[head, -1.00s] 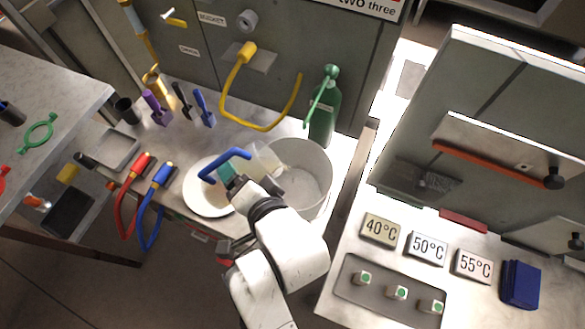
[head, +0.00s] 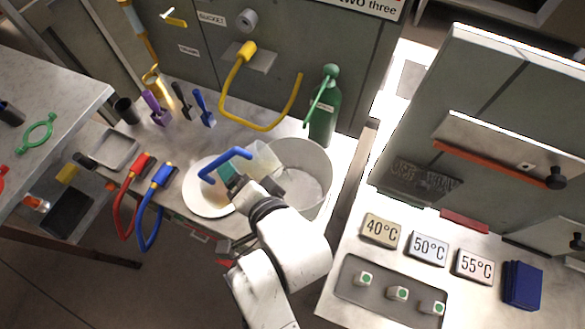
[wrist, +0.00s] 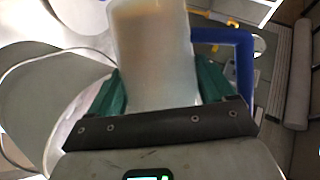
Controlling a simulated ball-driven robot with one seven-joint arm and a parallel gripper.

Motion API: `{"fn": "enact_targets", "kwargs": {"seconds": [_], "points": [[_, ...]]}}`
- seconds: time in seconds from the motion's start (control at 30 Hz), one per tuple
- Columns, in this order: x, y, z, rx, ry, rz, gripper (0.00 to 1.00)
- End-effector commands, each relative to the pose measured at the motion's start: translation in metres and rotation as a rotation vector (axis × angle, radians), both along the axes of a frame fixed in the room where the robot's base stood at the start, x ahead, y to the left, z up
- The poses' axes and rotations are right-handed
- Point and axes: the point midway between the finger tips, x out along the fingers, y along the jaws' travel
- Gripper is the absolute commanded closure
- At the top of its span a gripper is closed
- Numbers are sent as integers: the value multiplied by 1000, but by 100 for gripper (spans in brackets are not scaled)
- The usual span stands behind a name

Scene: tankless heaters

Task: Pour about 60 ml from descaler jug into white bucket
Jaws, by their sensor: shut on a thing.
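The descaler jug (head: 264,158) is a translucent pale vessel with a blue handle (head: 226,163). In the head view it is tilted, with its mouth end over the left rim of the white bucket (head: 322,178). The wrist view shows the jug (wrist: 155,55) close up with tan liquid inside and the blue handle on the right. My gripper (head: 232,180) has green fingers, and they are shut on the jug in the wrist view (wrist: 158,88). I cannot make out a stream, and the liquid level in the bucket is not clear.
A white round plate (head: 203,203) lies left of the bucket, under the jug's handle. A green bottle (head: 323,115) stands behind the bucket. A yellow hose (head: 262,127) loops behind. Red (head: 127,190) and blue (head: 153,200) hoses hang at the bench's front edge.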

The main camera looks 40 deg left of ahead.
Motion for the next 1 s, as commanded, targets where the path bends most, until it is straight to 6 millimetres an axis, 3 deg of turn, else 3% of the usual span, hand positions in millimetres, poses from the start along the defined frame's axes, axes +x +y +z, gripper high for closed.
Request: {"fn": "enact_targets", "kwargs": {"seconds": [1.0], "points": [[1, 0, 3, 26, 36, 0, 66]]}}
